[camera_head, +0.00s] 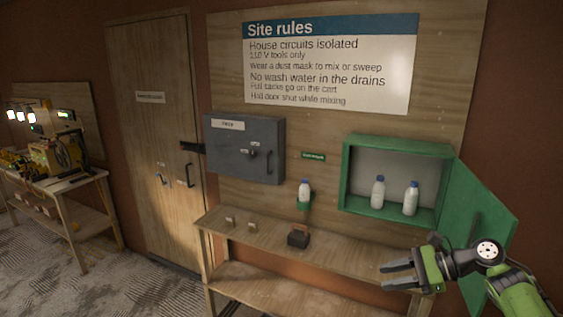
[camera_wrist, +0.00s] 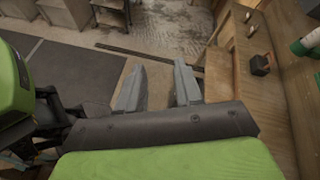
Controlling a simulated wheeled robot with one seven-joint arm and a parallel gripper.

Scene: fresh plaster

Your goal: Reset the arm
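My gripper (camera_head: 400,275) is at the lower right of the head view, in front of the right end of the wooden bench (camera_head: 343,262). Its two grey fingers point left and stand apart. In the wrist view my gripper (camera_wrist: 158,88) shows the same two fingers with a clear gap and nothing between them. My green and black arm comes in from the lower right corner, in front of the lower part of the open green cabinet door (camera_head: 485,205).
A green cabinet (camera_head: 398,140) holds two white bottles (camera_head: 377,192). Another bottle (camera_head: 304,193) sits in a green wall holder. A dark block (camera_head: 298,238) and small wooden pieces stand on the bench. A grey box (camera_head: 245,148), wooden door (camera_head: 155,130) and cluttered table (camera_head: 60,185) lie further left.

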